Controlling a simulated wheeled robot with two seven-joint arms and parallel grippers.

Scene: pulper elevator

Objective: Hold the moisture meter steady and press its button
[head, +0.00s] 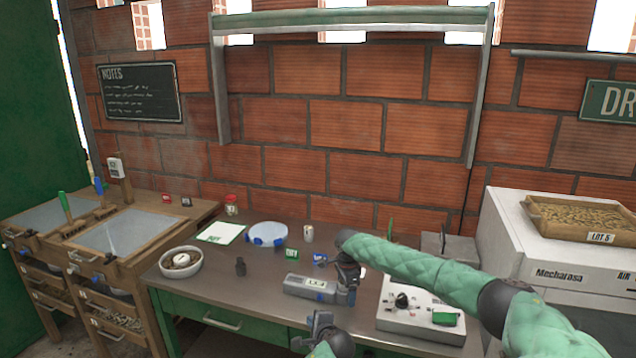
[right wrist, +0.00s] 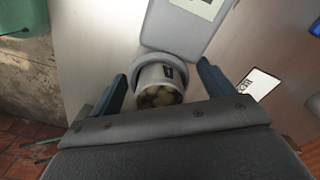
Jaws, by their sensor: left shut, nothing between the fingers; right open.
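The moisture meter (head: 309,287) is a grey device with a pale display, lying on the metal table in the head view. My right gripper (head: 348,288) is at its right end. In the right wrist view the meter's body (right wrist: 183,30) shows at the top, and its round cup end (right wrist: 158,84) with beans inside lies between the two open blue fingers of my right gripper (right wrist: 163,82). Gaps seem to show beside the cup. My left gripper (head: 319,326) is shut and empty, below and in front of the meter, apart from it. I cannot make out the button.
A white control box (head: 420,316) with a black knob stands right of the meter. A white card (right wrist: 259,84) lies beside the right gripper.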

